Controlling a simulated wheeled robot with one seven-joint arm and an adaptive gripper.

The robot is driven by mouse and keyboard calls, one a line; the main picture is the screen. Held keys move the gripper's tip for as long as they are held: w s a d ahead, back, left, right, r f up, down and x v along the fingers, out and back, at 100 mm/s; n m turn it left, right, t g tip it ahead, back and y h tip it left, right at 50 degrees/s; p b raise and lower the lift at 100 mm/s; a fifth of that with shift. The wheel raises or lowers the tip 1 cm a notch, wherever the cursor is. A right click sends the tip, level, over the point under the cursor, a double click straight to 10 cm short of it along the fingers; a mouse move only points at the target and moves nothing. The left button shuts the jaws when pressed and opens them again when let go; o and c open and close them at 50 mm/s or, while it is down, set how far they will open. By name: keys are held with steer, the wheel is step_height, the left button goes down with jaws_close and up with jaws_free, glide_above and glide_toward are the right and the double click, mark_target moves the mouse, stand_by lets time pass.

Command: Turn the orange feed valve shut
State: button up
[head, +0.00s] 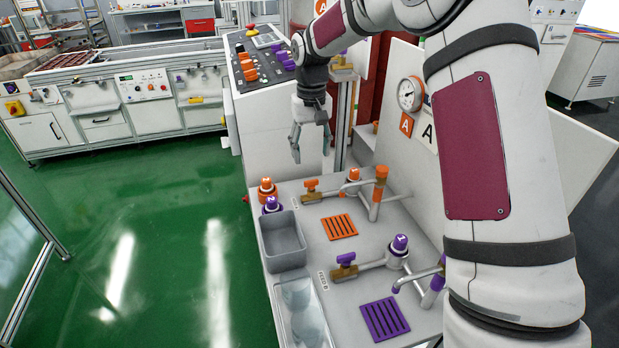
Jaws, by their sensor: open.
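The orange feed valve (311,186) has an orange handle on a brass body, set in a grey pipe on the white bench top. My gripper (312,150) hangs above and behind it, fingers pointing down, with nothing between them. The fingers are spread and do not appear to touch the valve. The exact angle of the orange handle is hard to tell at this size. A similar purple-handled valve (346,259) sits nearer the front on its own pipe.
An orange drain grate (340,227) and a purple grate (384,319) lie in the bench top. A grey bin (284,262) stands at its left edge, with orange and purple capped bottles (270,204) behind. A control panel (262,62) with orange and purple knobs rises behind.

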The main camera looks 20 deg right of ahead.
mark_target(311, 184)
step_height(311, 184, down, 9)
steer(key=shift+f, duration=0.15)
stand_by(0.4)
steer(key=c, duration=1.2)
